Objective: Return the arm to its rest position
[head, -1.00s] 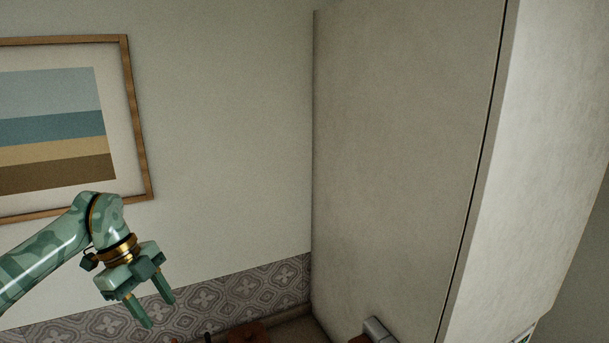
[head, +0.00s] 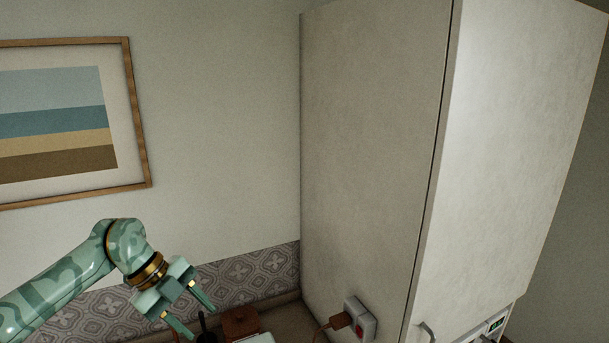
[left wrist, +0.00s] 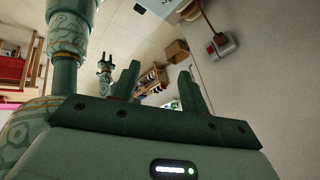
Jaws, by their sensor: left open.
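My left arm comes in from the left in the head view, green with a gold ring at the wrist. Its gripper (head: 190,313) is open and empty, with its two fingers apart and pointing down to the right. It hangs in front of the tiled strip of the wall, below the framed picture. In the left wrist view the two green fingers (left wrist: 158,88) stand apart with nothing between them. My right gripper is not in the head view.
A tall pale cabinet (head: 375,150) fills the right. A socket with a red switch (head: 359,318) and brown plug is on its side. A brown box (head: 240,322) stands low by the wall. A framed striped picture (head: 55,125) hangs at left.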

